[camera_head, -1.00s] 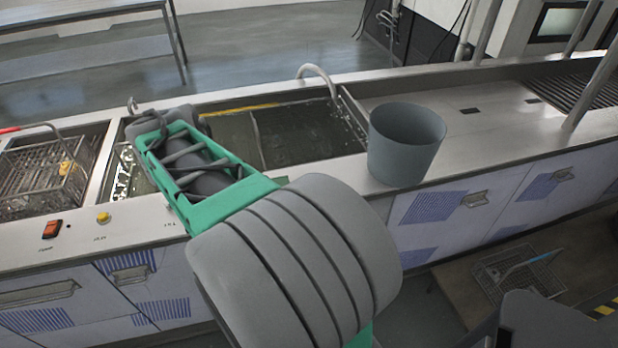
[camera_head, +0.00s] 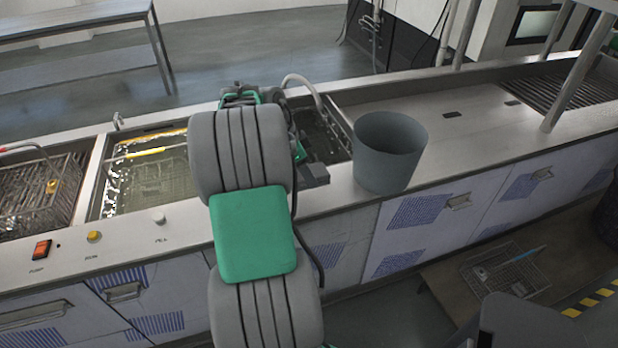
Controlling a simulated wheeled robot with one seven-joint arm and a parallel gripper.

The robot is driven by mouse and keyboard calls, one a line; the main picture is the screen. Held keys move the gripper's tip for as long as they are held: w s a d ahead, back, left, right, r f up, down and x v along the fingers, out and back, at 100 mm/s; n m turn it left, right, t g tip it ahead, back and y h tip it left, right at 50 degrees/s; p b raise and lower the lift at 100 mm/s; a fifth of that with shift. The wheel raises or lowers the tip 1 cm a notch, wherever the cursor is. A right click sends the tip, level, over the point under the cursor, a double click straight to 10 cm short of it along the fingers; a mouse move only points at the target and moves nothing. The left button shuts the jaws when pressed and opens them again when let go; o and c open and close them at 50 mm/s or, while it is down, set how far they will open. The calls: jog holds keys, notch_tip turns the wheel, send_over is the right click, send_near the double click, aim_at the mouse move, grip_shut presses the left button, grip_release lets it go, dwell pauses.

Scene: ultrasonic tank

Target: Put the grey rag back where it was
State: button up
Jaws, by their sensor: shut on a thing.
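My gripper (camera_head: 313,176) shows only in part, as a dark grey end just right of my arm, over the front rim of the tank and left of the grey bucket. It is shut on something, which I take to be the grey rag. My arm hides most of this spot, and I cannot make out the rag's outline or the fingertips. No other grey rag is visible on the counter.
The grey bucket (camera_head: 388,152) stands on the steel counter (camera_head: 465,145), close to my gripper. The water-filled tank (camera_head: 150,180) lies behind and left of my arm. A wire basket (camera_head: 35,195) is at far left.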

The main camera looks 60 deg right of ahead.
jog(key=f, duration=0.1)
jog(key=d+f+p, duration=0.1)
jog(key=f, duration=0.1)
jog(key=d+f, duration=0.1)
jog(key=f, duration=0.1)
jog(key=shift+w+d+f, duration=0.2)
jog(key=shift+w, duration=0.05)
jog(key=shift+f, duration=0.45)
jog(key=o, duration=1.3)
jog(key=shift+r, duration=0.15)
